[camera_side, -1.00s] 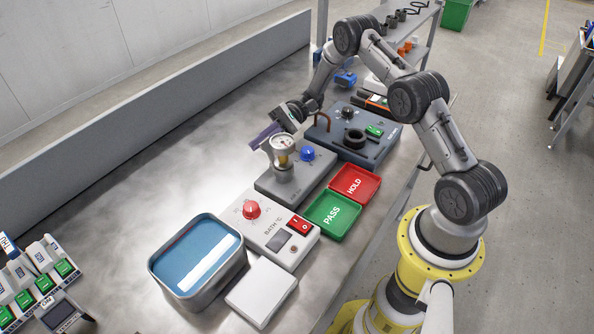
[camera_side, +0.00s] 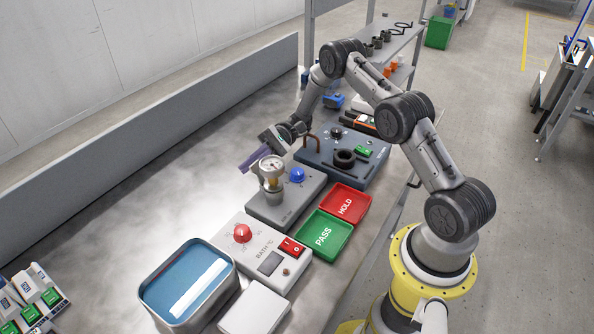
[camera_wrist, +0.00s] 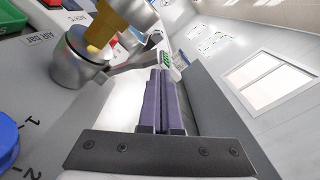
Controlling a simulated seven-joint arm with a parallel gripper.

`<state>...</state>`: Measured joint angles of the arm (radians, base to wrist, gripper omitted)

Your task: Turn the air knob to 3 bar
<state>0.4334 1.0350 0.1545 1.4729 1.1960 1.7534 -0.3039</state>
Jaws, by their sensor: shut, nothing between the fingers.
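The blue air knob (camera_side: 297,175) sits on top of the grey air station (camera_side: 285,206), to the right of its round gauge (camera_side: 271,166). In the wrist view, part of the blue knob (camera_wrist: 8,142) shows at the left edge, with the marks 1 and 2 beside it. The knob's pointer is too unclear to read. My gripper (camera_side: 253,161) has purple fingers, shut and empty, close behind and left of the gauge, apart from the knob. The closed fingers (camera_wrist: 161,78) also show in the wrist view. The gauge's needle cannot be read.
A bath control box with a red knob (camera_side: 242,233) stands in front, beside a water bath (camera_side: 236,262). Green PASS (camera_side: 323,236) and red HOLD (camera_side: 346,204) trays lie to the right. A dark blue station (camera_side: 320,165) stands behind. The bench left of the gauge is clear.

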